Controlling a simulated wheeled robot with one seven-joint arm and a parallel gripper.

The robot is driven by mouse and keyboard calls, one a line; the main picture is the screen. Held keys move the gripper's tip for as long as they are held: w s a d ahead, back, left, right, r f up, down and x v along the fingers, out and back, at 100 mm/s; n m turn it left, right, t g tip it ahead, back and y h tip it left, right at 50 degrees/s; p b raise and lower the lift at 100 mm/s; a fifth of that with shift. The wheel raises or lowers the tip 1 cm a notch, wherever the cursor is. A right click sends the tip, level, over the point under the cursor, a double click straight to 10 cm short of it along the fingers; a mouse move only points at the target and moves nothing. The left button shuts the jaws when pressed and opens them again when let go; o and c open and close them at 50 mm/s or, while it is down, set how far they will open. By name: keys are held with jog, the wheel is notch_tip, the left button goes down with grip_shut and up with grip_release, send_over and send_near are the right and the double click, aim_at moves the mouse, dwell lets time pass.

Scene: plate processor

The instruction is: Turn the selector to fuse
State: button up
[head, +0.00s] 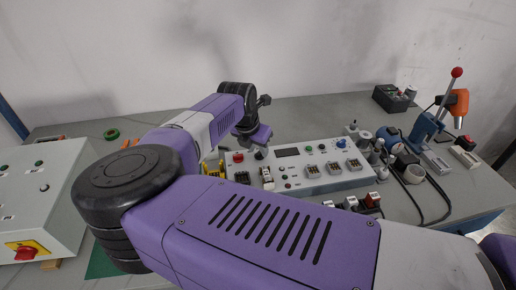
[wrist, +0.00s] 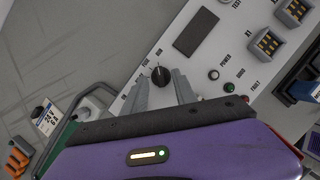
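The selector is a small black round knob (wrist: 160,74) on the white plate processor panel (wrist: 207,70) in the wrist view. Small printed labels surround it; one to its upper left appears to read FUSE. A light pointer mark shows on the knob, but its exact setting is hard to tell. My gripper (wrist: 160,81) is open, with one grey finger on each side of the knob; whether they touch it I cannot tell. In the head view my gripper (head: 257,146) is over the left end of the processor (head: 327,155), and the knob cannot be made out there.
A red button (head: 238,157) sits at the processor's left end. A grey control box (head: 40,195) with a red and yellow switch stands at left. A lever press with a red ball (head: 457,72) stands at right. Loose parts and cables crowd the processor's right side.

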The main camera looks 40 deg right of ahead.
jog(key=shift+d+f, duration=0.2)
jog(key=shift+f, duration=0.2)
jog(key=shift+c, duration=0.4)
grip_shut()
jog(key=n+t+b, duration=0.1)
jog(key=n, duration=0.1)
jog(key=n+b, duration=0.1)
jog(key=n, duration=0.2)
jog(key=shift+s+d+f+t+y, duration=0.15)
jog(key=shift+t+y, duration=0.25)
jog(key=shift+n+t+y+b, duration=0.3)
jog(key=shift+n+t+b, duration=0.1)
jog(key=shift+n+b, duration=0.9)
